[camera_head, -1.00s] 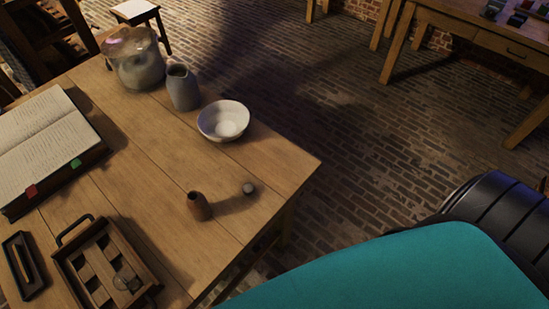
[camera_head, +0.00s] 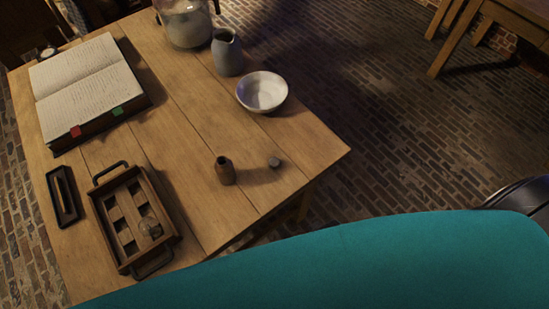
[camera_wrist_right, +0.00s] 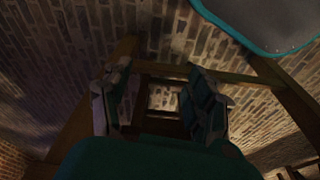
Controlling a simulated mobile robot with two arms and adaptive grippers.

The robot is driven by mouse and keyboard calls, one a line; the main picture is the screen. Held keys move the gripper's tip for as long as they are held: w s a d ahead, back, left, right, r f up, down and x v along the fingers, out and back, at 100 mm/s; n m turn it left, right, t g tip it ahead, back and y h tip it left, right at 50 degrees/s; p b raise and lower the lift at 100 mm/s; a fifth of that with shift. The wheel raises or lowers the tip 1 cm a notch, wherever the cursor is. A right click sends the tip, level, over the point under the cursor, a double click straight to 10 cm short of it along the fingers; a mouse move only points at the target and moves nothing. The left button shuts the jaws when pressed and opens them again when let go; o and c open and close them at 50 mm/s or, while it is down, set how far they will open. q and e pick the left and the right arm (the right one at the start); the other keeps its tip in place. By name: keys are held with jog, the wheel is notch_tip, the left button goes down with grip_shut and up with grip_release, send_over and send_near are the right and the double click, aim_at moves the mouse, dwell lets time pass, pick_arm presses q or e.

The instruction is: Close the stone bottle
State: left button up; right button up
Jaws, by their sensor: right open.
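The stone bottle (camera_head: 225,171) is a small brown bottle with an open dark mouth. It stands upright on the wooden table near its right side. A small grey round stopper-like piece (camera_head: 274,162) lies on the table just right of the bottle, apart from it. My right gripper (camera_wrist_right: 160,95) shows in the right wrist view with its two fingers apart, open and empty, with table legs and brick floor beyond it. Neither gripper shows in the head view, and my left gripper is not in view.
On the table (camera_head: 190,130) stand a white bowl (camera_head: 262,92), a grey jug (camera_head: 227,53) and a glass jar (camera_head: 186,22). An open book (camera_head: 88,88), a narrow dark tray (camera_head: 62,196) and a handled wooden crate (camera_head: 112,235) lie left. The wood around the bottle is clear.

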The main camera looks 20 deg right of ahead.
jog(key=w+a+r+t+p, duration=0.1)
jog(key=w+r, duration=0.2)
jog(key=r, duration=0.8)
jog(key=w+a+r+p, duration=0.1)
jog(key=w+a+r, duration=0.15)
jog(key=r, duration=0.85)
jog(key=shift+n+y, duration=0.3)
jog(key=shift+y, duration=0.6)
jog(key=w+a+r, duration=0.2)
jog(key=w, duration=0.1)
jog(key=w+a, duration=0.1)
jog(key=w, duration=0.1)
jog(key=shift+w+r, duration=0.1)
jog(key=shift+r, duration=0.3)
jog(key=w+a+r+n+g, duration=0.1)
jog(key=w+a+r, duration=0.2)
jog(key=w+r, duration=0.2)
notch_tip(320, 180, up, 10)
jog(key=r+g+h+p, duration=0.1)
jog(key=g+h, duration=0.1)
send_over(275, 162)
jog(key=shift+f, duration=0.25)
notch_tip(275, 162, down, 12)
jog(key=shift+f+p, duration=0.15)
jog(key=shift+p, duration=0.15)
